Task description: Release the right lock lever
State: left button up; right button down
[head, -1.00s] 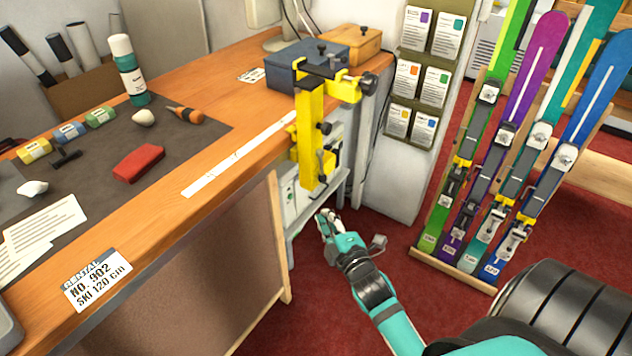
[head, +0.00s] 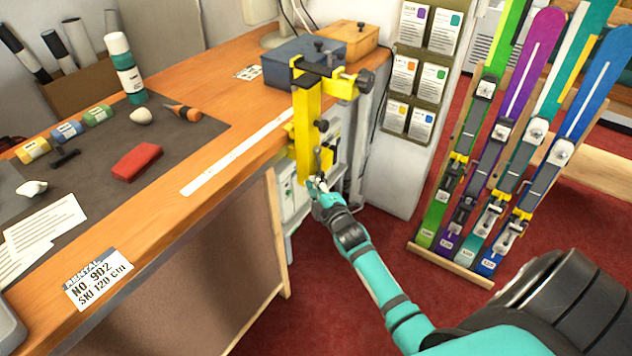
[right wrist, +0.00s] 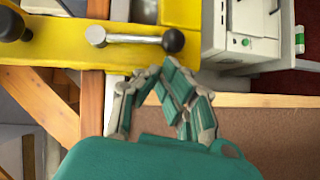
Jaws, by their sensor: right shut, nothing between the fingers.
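A yellow fixture (head: 308,130) is clamped at the bench's far right edge and hangs down in front of it. In the right wrist view, a silver lever (right wrist: 135,39) with a dark ball knob (right wrist: 173,40) lies across the yellow body (right wrist: 60,55), roughly level. I cannot tell for certain whether it is the right lock lever. My right gripper (head: 314,184) is at the fixture's lower end. In the right wrist view, the right gripper (right wrist: 162,72) is shut and empty, its fingertips just below the knob and seemingly apart from it. My left gripper is not in view.
The wooden bench (head: 232,115) fills the left, with a red block (head: 137,161) and a green bottle (head: 125,68) on it. A blue box (head: 290,65) sits behind the fixture. A ski rack (head: 450,262) stands right. Red floor (head: 345,290) is clear between.

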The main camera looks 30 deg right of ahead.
jog(key=shift+w+d, duration=0.2)
jog(key=shift+w+d+f+b, duration=0.15)
jog(key=shift+d+f+b, duration=0.2)
jog(key=shift+d, duration=0.1)
dwell(0.3)
